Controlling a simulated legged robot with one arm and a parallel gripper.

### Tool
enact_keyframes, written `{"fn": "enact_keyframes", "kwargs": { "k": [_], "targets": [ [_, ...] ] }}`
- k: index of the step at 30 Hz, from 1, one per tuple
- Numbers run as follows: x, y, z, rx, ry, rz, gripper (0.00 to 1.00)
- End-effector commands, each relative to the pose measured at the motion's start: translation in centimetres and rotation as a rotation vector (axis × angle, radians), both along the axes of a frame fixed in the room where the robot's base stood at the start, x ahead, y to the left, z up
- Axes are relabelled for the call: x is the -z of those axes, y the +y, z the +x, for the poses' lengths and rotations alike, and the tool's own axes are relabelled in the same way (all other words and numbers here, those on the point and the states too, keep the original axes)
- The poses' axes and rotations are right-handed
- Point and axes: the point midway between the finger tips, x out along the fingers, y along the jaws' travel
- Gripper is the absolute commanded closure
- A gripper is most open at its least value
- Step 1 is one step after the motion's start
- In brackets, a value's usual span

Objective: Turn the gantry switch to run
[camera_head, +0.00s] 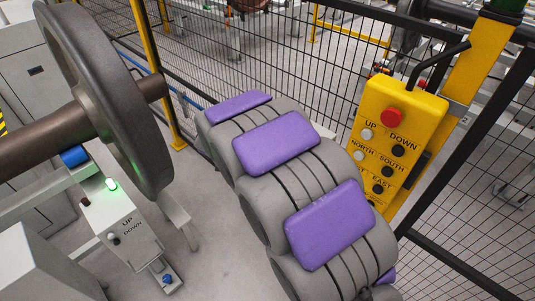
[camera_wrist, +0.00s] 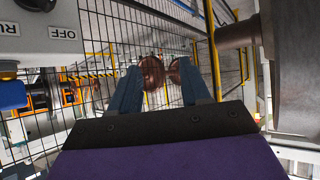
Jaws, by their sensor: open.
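A grey switch box (camera_wrist: 38,42) is at the top left of the wrist view, cut off by the frame. It carries the label OFF and a partly cut label that begins RU. A dark knob (camera_wrist: 36,4) shows at its top edge; its pointing direction cannot be told. My gripper (camera_wrist: 160,78) is in the middle of the wrist view, its two blue-grey fingers apart with nothing held between them. It is to the right of the box and not touching it. In the head view my gripper and this labelled switch cannot be made out.
A yellow pendant (camera_head: 398,128) with a red button hangs by the mesh fence at right. A large wheel on an axle (camera_head: 110,90) stands at left. Yellow posts (camera_head: 160,70) border the fence.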

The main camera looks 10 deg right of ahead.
Motion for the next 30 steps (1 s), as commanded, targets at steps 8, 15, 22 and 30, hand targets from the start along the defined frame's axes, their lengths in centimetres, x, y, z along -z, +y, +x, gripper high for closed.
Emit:
{"fn": "enact_keyframes", "kwargs": {
  "k": [8,15,22,30],
  "targets": [
    [5.4,1.7,4.1,0.2,-0.172,-0.245,0.53],
    [10.9,0.7,1.6,0.409,-0.224,-0.529,0.53],
    [14.9,-1.2,-3.9,0.577,-0.201,-0.793,0.53],
    [16.6,-1.4,-7.2,0.649,-0.173,-0.936,0.53]
  ]
}}
